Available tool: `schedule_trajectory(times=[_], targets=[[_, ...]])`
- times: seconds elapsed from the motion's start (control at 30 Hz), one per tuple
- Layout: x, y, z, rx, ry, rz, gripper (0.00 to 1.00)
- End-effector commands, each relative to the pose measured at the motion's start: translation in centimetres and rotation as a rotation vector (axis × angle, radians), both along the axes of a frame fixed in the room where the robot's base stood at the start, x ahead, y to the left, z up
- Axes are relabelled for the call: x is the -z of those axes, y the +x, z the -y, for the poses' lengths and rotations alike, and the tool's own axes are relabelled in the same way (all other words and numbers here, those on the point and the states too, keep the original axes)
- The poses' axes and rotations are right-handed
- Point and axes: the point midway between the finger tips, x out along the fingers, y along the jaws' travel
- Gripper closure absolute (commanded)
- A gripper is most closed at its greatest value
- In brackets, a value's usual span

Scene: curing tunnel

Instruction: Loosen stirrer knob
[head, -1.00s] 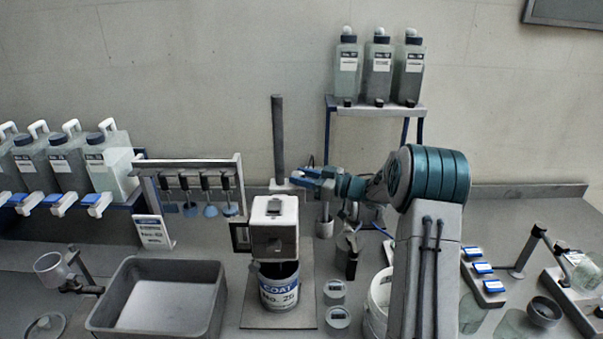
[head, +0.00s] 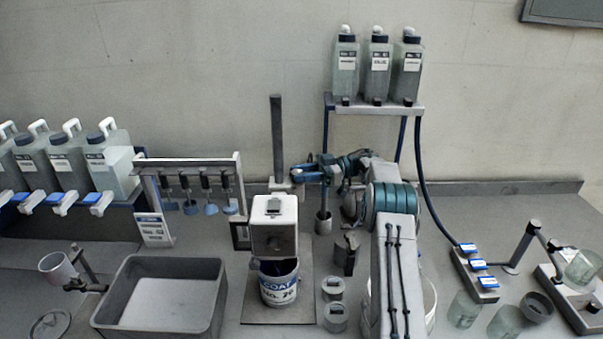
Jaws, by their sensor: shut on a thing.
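The stirrer stands in the middle of the bench, with a dark upright column (head: 277,140) and a white motor head (head: 273,212) low on it. A paint can (head: 279,285) labelled COAT is under the head. My gripper (head: 297,173) is at the right side of the column, above the head, reaching in from the right. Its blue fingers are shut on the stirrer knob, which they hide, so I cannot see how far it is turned.
A rack of hanging stirring tools (head: 200,190) stands left of the stirrer, with a grey basin (head: 160,300) in front. A bottle shelf (head: 375,105) rises behind my arm.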

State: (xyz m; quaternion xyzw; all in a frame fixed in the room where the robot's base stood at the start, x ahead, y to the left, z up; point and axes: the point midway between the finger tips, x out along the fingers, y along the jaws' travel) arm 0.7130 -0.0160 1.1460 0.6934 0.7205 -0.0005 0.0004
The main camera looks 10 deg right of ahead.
Motion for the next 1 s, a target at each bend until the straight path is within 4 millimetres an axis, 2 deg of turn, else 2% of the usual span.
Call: schedule_trajectory(times=[0.4,1.0], targets=[[0.07,0.18,-0.03,-0.097,0.001,0.0,0.88],[0.04,0.21,-0.03,-0.114,0.001,-0.001,0.88]])
